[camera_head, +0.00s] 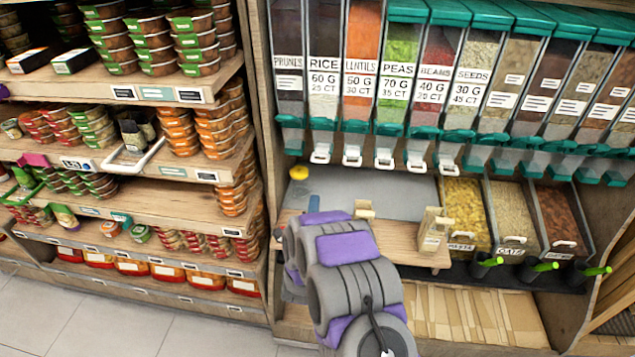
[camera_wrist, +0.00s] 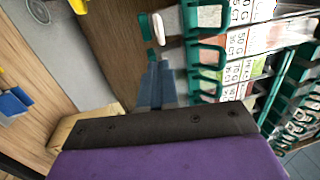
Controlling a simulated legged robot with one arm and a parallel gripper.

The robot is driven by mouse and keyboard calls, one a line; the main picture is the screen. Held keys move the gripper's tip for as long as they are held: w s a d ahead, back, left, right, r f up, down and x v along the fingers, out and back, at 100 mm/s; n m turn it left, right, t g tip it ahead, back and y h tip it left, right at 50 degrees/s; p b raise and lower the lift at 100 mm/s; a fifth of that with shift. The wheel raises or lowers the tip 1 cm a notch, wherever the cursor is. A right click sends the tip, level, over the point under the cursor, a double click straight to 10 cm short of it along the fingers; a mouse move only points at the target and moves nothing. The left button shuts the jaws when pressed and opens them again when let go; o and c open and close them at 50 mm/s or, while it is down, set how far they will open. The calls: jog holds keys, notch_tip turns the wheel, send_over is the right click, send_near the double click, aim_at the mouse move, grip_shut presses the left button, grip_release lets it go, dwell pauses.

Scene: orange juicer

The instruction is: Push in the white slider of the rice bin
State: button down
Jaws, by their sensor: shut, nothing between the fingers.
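The rice bin (camera_head: 325,75) is a clear dispenser labelled RICE, second from the left in the row. Its white slider (camera_head: 320,156) sticks out below its green spout. My gripper (camera_head: 314,203) is mostly hidden behind my arm in the head view; only a blue fingertip shows, below the slider and apart from it. In the wrist view, my gripper's blue-grey fingers (camera_wrist: 157,82) are together and empty. A white slider tip (camera_wrist: 158,28) lies just beyond them; I cannot tell for sure which bin it belongs to.
Lentils, peas, beans and seeds bins hang to the right, several with white sliders. Below are a wooden shelf (camera_head: 405,243), a paper bag (camera_head: 434,230), a yellow round thing (camera_head: 299,172) and open food trays (camera_head: 463,212). A wooden side panel (camera_head: 259,100) stands at left.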

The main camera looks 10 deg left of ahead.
jog(key=w+r+b, duration=0.2)
jog(key=w+b, duration=0.1)
jog(key=w, duration=1)
jog(key=shift+w, duration=0.15)
